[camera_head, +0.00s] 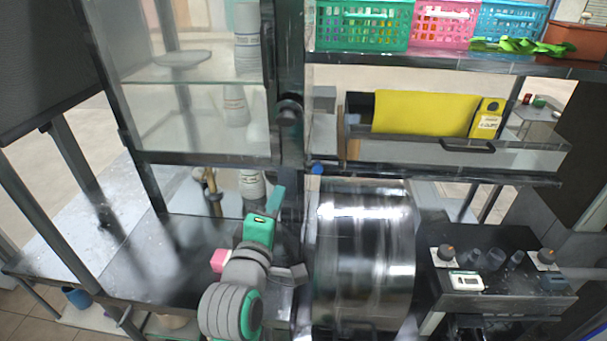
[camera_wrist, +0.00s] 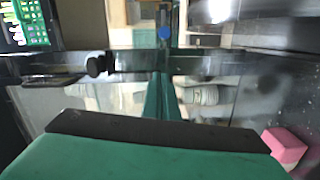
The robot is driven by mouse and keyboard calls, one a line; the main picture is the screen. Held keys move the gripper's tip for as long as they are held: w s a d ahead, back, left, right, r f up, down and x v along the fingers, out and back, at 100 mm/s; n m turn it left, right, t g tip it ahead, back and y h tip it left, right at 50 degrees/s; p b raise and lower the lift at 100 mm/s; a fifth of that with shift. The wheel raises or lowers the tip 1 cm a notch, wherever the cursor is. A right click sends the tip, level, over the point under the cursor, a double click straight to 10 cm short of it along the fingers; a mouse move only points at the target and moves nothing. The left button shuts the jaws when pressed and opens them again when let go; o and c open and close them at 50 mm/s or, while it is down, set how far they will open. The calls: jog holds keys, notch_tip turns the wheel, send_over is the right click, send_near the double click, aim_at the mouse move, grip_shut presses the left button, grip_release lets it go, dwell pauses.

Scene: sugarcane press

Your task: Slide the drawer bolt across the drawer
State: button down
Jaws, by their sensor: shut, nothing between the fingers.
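The drawer (camera_head: 540,155) is at the upper right of the head view, with a dark handle on its front. A small blue knob (camera_head: 316,168) sits on the dark frame at its lower left and also shows in the wrist view (camera_wrist: 165,33). A black round knob (camera_head: 289,108) is on the upright post left of the drawer; in the wrist view it looks to be the dark knob (camera_wrist: 96,67). I cannot tell for sure which knob belongs to the bolt. My gripper (camera_head: 278,190) is shut and empty, below and left of the blue knob, apart from both knobs.
A glass-fronted cabinet (camera_head: 200,155) with bottles stands left of the post. A shiny metal drum (camera_head: 365,250) is right of my gripper. A pink block (camera_head: 218,260) is near my wrist. Coloured baskets (camera_head: 362,25) sit on the upper shelf. A yellow cloth (camera_head: 420,113) lies in the drawer.

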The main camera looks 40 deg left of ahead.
send_near(309, 162)
jog(key=a, duration=0.3)
jog(key=w+a, duration=0.1)
jog(key=a, duration=0.1)
jog(key=shift+r, duration=0.3)
jog(key=shift+w+d+f, duration=0.2)
jog(key=shift+w+d, duration=0.6)
jog(key=shift+d, duration=0.1)
jog(key=shift+w+d+f, duration=0.1)
jog(key=shift+w+d, duration=0.45)
jog(key=shift+d, duration=0.1)
